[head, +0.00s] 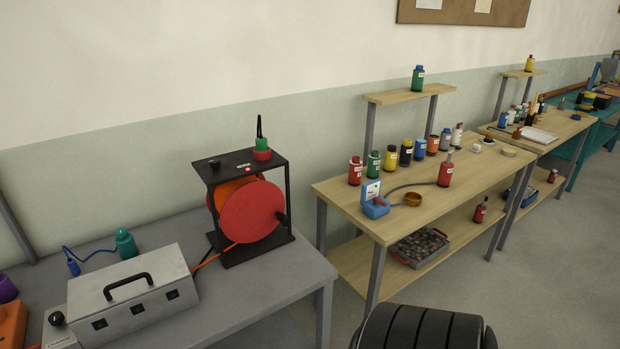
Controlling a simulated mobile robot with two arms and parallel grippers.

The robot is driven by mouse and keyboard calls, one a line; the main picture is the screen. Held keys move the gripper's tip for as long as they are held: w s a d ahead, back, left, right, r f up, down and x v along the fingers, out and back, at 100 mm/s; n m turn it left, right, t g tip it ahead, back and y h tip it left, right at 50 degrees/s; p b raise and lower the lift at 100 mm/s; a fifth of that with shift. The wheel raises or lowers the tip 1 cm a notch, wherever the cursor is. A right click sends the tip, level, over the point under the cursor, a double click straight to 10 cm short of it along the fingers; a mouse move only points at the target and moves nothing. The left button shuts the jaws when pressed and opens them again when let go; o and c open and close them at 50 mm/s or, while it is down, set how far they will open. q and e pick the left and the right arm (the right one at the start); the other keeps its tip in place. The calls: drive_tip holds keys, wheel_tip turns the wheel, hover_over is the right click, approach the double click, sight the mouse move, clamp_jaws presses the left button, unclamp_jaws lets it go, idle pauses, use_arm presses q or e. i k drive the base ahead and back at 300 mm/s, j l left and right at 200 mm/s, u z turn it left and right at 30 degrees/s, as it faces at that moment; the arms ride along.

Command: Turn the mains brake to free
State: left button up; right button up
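A red cable reel (252,212) sits in a black frame (256,253) at the back right of the grey table. A small black knob (214,163) is on the left of the frame's flat top, beside a dark label too small to read. I cannot tell whether this knob is the mains brake, or which setting it has. A black crank grip (282,217) sticks out at the reel's right side. An orange cable (212,257) runs from the reel down to the left. Neither of my grippers is in view.
A grey metal box (134,294) with a black handle stands left of the reel. A green and red item with a black tip (261,147) stands on the frame. A wooden bench (335,189) with several bottles is to the right, across a gap. The table front is clear.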

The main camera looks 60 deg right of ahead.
sight(214, 163)
drive_tip(key=z, duration=1.55)
